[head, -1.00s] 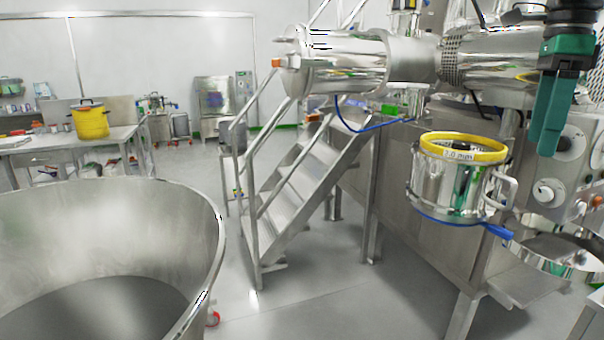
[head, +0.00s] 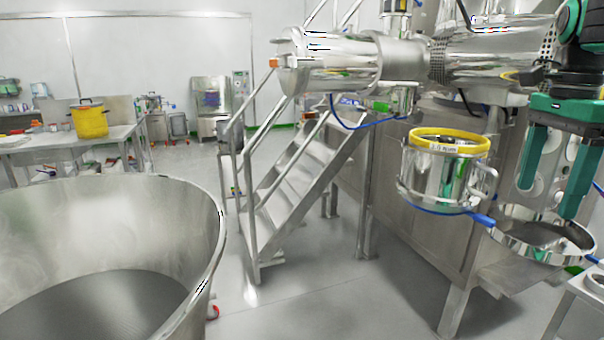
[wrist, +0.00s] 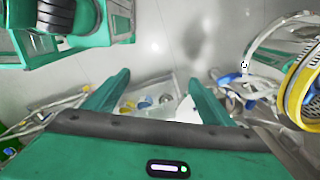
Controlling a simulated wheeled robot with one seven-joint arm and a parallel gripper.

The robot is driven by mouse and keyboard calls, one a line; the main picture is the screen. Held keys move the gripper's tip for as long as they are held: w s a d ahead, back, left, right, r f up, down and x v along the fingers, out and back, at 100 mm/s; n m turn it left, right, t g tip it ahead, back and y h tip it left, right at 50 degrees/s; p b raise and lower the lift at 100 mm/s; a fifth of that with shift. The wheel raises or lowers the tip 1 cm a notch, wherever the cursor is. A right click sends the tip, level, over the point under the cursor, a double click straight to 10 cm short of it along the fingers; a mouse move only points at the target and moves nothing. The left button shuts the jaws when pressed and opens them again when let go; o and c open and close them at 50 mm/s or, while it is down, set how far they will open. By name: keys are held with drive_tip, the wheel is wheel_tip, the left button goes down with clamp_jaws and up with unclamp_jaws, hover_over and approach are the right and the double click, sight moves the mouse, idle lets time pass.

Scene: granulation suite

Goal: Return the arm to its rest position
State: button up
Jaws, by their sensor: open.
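My gripper (head: 551,192) is at the right of the head view, with its green fingers pointing down. The fingers are apart, with nothing between them. It hangs to the right of the steel housing with the yellow ring (head: 445,172), and does not appear to hold it. In the wrist view the two green fingers (wrist: 155,95) are spread, with floor and blurred items beyond. The yellow ring shows at the right edge of the wrist view (wrist: 303,88).
A large steel bowl (head: 205,260) fills the lower left. Steel stairs (head: 285,190) stand in the middle. A round steel pan (head: 510,228) lies below my gripper. A yellow pot (head: 90,120) stands on a table (head: 60,150) at the far left. The floor before the stairs is clear.

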drive_tip(key=s+f+n, duration=0.6)
drive_tip(key=s+f, duration=0.2)
drive_tip(key=f, duration=0.4)
drive_tip(key=s+a+f+n, duration=0.1)
drive_tip(key=s+f+n, duration=0.6)
drive_tip(key=f, duration=0.5)
drive_tip(key=shift+s+f, duration=0.15)
drive_tip(key=shift+s, duration=0.85)
drive_tip(key=shift+w, duration=0.15)
drive_tip(key=shift+w+f, duration=0.2)
drive_tip(key=shift+w, duration=0.25)
